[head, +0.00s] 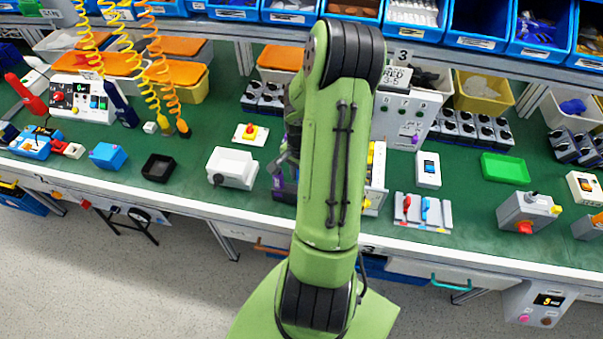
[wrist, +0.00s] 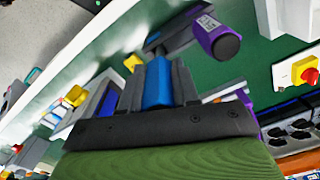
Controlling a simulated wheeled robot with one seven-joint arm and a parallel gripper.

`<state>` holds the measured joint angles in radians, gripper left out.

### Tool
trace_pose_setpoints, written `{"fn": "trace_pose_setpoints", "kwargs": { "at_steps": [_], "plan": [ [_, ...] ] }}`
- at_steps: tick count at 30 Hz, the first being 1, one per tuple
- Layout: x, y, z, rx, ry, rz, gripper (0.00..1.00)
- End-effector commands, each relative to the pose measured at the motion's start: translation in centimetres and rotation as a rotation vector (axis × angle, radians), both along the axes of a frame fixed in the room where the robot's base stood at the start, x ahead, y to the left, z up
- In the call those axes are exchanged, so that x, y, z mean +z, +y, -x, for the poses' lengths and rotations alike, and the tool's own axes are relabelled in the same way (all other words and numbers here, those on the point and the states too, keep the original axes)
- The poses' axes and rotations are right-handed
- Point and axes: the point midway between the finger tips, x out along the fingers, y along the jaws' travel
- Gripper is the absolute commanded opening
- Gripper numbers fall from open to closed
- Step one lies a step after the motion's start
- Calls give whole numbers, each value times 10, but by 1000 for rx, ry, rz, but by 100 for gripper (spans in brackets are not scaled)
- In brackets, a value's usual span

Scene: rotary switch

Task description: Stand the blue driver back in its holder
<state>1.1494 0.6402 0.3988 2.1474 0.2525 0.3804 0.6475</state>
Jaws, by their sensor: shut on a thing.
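My gripper (wrist: 158,68) shows in the wrist view, its two dark grey fingers shut on a blue piece, which I take to be the blue driver (wrist: 158,85). Only a short part of it shows between the fingers, so I cannot tell its tilt. A purple and grey tool-like thing with a label and black end (wrist: 222,40) is just beyond the fingertips; I cannot tell whether they touch. Dark purple parts (head: 284,186) show left of my arm in the head view, where the arm hides most of my gripper. I cannot make out the holder for certain.
A white box (head: 232,168) and a yellow-based red button (head: 250,132) stand left of the arm. A panel (head: 376,180) and a grey tray with red and blue pieces (head: 424,212) are to the right. Dark blue (head: 118,102) and red (head: 28,95) tools are at far left.

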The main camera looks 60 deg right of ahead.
Motion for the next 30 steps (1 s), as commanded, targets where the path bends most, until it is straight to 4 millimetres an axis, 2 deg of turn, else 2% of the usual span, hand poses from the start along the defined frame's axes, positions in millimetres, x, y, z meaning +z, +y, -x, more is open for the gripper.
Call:
{"fn": "trace_pose_setpoints", "kwargs": {
  "at_steps": [30],
  "plan": [
    [-32, 0, 0, 0, 1, 0, 0]
  ]
}}
